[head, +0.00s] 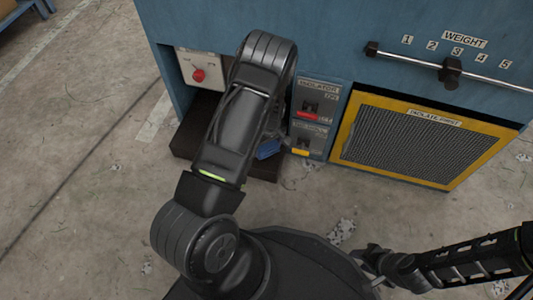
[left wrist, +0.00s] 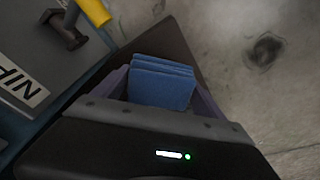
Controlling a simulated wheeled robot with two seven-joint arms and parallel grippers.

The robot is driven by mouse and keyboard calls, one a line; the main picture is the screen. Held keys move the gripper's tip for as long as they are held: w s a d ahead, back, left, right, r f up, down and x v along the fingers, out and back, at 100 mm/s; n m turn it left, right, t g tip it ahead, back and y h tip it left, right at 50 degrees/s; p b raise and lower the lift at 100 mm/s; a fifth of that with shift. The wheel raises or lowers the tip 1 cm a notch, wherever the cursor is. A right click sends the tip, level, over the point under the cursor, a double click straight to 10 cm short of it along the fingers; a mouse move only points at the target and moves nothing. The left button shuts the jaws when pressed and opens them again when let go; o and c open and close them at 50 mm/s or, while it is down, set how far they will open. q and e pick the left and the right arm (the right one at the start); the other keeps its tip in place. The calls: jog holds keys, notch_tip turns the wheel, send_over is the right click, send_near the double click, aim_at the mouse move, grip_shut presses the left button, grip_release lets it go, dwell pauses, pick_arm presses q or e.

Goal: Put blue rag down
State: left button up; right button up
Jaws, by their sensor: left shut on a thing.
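The blue rag (left wrist: 160,82) is a folded stack with several layers showing, held between the fingers of my left gripper (left wrist: 162,92) in the left wrist view. In the head view only a small part of the blue rag (head: 268,149) shows beside my left forearm, which hides most of the gripper. The rag is above or near a dark brown ledge (head: 187,140) at the foot of the blue machine; I cannot tell whether it touches. My right gripper (head: 372,258) is low at the right, away from the rag, and its jaws are unclear.
The blue machine (head: 330,35) fills the back. It has a red knob (head: 198,75), an isolator panel (head: 317,105), a yellow-framed grille (head: 415,140) and a weight slider (head: 450,70) on a rail. Bare concrete floor (head: 80,150) is free at the left.

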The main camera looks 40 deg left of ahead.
aim_at(268, 145)
pick_arm(q)
jog(key=shift+f+b, duration=1.2)
jog(key=shift+f, duration=1.3)
jog(key=shift+f, duration=0.2)
jog(key=o, duration=1.4)
jog(key=shift+r, duration=0.1)
jog(key=r+p, duration=0.2)
jog(key=r, duration=0.2)
jog(key=d+r+p, duration=0.1)
jog(key=r+p, duration=0.1)
jog(key=r, duration=0.2)
jog(key=r+p, duration=0.1)
jog(key=r, duration=0.3)
jog(key=shift+s+d+r+p, duration=0.1)
jog(key=shift+s+d+p, duration=0.1)
jog(key=shift+s+p, duration=0.2)
